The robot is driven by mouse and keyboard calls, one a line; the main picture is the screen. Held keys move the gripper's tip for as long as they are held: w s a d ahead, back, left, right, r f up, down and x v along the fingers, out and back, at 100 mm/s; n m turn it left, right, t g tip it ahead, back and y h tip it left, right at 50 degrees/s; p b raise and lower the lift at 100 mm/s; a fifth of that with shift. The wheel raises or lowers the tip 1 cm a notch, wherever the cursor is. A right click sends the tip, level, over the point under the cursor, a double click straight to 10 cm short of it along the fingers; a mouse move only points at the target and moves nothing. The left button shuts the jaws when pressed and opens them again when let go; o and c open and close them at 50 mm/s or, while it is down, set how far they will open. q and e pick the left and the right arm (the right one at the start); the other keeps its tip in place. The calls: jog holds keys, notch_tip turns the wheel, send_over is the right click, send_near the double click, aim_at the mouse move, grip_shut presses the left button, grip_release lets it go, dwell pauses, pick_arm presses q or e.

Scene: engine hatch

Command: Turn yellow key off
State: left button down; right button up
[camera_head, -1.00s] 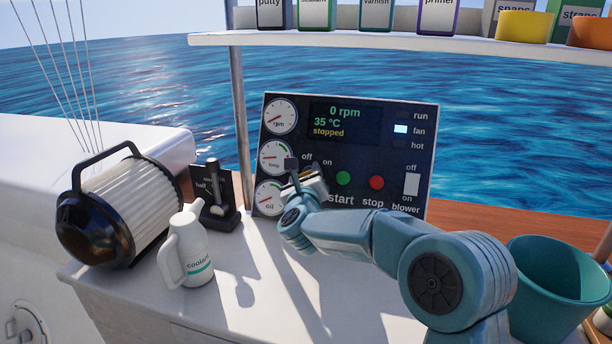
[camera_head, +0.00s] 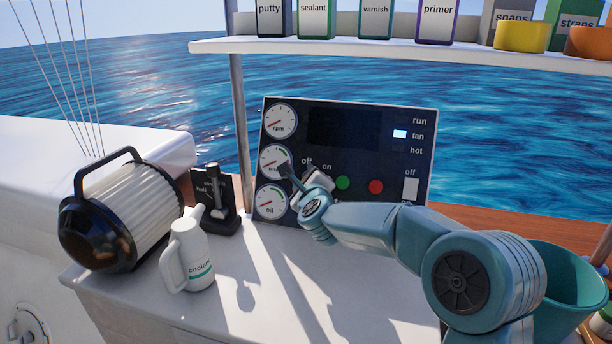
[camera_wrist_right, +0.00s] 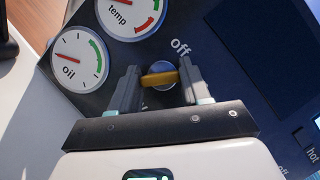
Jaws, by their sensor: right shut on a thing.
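The yellow key (camera_wrist_right: 160,79) sits in a round silver switch on the dark engine panel (camera_head: 360,180), by the "off" label, in the right wrist view. There my right gripper (camera_wrist_right: 161,82) has a finger on either side of the key and is shut on it. The key's bar lies nearly crosswise between the fingers. In the head view my right gripper (camera_head: 300,178) is at the panel below the "off" and "on" labels and hides the key. The panel's display (camera_head: 345,128) is dark. My left gripper is not in view.
Green (camera_head: 343,183) and red (camera_head: 376,187) buttons and a white blower switch (camera_head: 411,188) are right of the gripper. Gauges are at the left. A coolant jug (camera_head: 187,255), a lever (camera_head: 215,200) and a filter (camera_head: 120,215) stand left. A teal bucket (camera_head: 572,275) stands right.

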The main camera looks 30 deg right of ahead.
jog(key=n+p, duration=0.2)
jog(key=n+g+y+p, duration=0.1)
jog(key=p, duration=0.2)
jog(key=n+y+p, duration=0.1)
jog(key=n+p, duration=0.1)
jog(key=shift+r+n, duration=0.3)
jog(key=shift+r, duration=0.1)
jog(key=shift+f+n+g+y+p, duration=0.25)
jog(key=shift+n+g+y+p, duration=0.25)
jog(key=shift+p, duration=0.6)
jog(key=o, duration=1.1)
jog(key=shift+f, duration=0.1)
jog(key=shift+c, duration=0.2)
jog(key=v, duration=1.6)
jog(key=shift+s+p, duration=0.1)
jog(key=shift+p, duration=0.25)
